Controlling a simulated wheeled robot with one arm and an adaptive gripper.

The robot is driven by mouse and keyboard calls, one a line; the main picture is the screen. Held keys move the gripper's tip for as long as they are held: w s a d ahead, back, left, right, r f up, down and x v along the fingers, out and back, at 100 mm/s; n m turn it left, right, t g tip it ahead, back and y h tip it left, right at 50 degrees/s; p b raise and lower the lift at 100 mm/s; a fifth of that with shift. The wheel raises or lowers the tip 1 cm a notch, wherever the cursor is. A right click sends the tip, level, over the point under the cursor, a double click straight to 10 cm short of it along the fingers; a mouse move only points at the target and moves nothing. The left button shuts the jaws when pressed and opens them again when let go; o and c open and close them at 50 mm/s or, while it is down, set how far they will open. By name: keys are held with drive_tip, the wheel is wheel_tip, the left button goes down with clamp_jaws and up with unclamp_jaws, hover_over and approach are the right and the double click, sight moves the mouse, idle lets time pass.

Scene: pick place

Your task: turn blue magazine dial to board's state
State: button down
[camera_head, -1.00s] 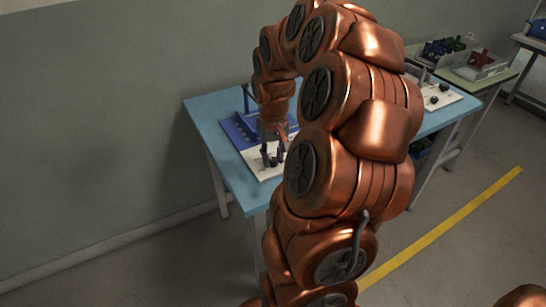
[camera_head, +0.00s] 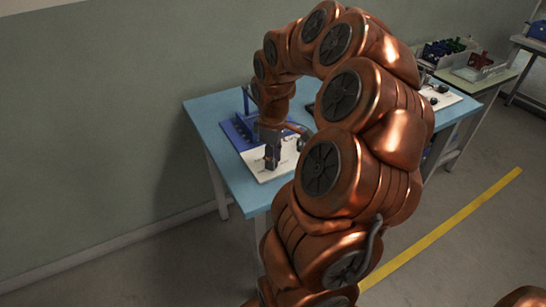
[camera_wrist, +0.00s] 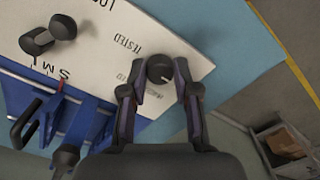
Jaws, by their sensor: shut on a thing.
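In the wrist view my gripper (camera_wrist: 160,82) has its two fingers on either side of a round dark dial (camera_wrist: 160,67) and is shut on it. The dial sits on a white panel (camera_wrist: 190,52) beside the printed word TESTED and a second, blurred word. A light mark shows on the dial's lower right edge. The blue magazine (camera_wrist: 88,112) lies at the left, against the panel. In the head view my gripper (camera_head: 272,160) points down at the white panel (camera_head: 262,174), with the blue magazine (camera_head: 238,135) behind it; the dial is hidden there.
A black two-ended knob (camera_wrist: 37,41) stands on the panel by the letters S, M, L. Dark handles (camera_wrist: 24,124) rise at the magazine. The blue table (camera_head: 205,115) has free room at its left. A second table with bins (camera_head: 447,47) stands at the back right.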

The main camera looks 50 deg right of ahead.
idle(0.4)
drive_tip(key=c, duration=0.9)
unclamp_jaws()
drive_tip(key=shift+o, duration=0.2)
drive_tip(key=shift+r, duration=0.1)
wheel_tip(320, 180, up, 12)
